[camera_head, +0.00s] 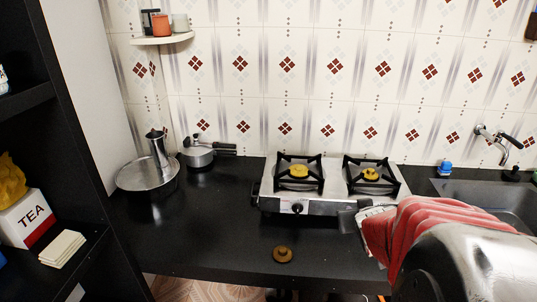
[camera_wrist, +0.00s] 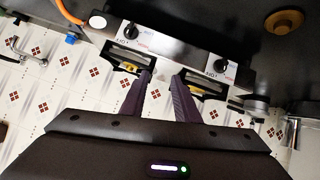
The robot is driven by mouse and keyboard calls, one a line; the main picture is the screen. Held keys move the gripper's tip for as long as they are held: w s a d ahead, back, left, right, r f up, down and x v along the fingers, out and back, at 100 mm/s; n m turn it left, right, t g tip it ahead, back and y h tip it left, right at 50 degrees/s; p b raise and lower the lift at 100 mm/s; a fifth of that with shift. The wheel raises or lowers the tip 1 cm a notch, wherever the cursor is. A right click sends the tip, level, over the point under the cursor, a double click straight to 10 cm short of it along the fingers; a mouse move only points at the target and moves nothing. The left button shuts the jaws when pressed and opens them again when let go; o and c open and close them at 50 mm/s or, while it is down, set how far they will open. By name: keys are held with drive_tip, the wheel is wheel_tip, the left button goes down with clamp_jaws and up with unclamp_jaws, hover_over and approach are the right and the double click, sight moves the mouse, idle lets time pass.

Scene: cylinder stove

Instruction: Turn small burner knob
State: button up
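A silver two-burner stove (camera_head: 325,200) stands on the black counter. The right burner (camera_head: 371,174) has a slightly smaller yellow cap than the left burner (camera_head: 299,171). The left black knob (camera_head: 297,208) faces front; the right knob is hidden behind my gripper (camera_head: 350,219) in the head view. The wrist view is turned over and shows both knobs: the right burner's knob (camera_wrist: 131,30) at left and the left burner's knob (camera_wrist: 220,65) at right. My gripper (camera_wrist: 162,76) is open and empty, its two dark fingers apart near the stove front, touching neither knob.
A round brown wooden item (camera_head: 284,255) lies on the counter before the stove. A pan (camera_head: 147,178) and a saucepan (camera_head: 200,155) stand at left. The sink (camera_head: 485,192) is at right. A red striped cloth (camera_head: 400,228) shows by my arm.

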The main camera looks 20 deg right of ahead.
drive_tip(key=s+d+f+m+t, duration=0.1)
drive_tip(key=s+d+f+t, duration=0.1)
drive_tip(key=s+d+f, duration=0.4)
drive_tip(key=s+d, duration=0.1)
drive_tip(key=d, duration=0.2)
drive_tip(key=shift+d+f+m+t, duration=0.3)
drive_tip(key=shift+d+f, duration=0.1)
drive_tip(key=x, duration=1.3)
drive_tip(key=shift+w+d, duration=0.25)
drive_tip(key=shift+f, duration=0.15)
clamp_jaws()
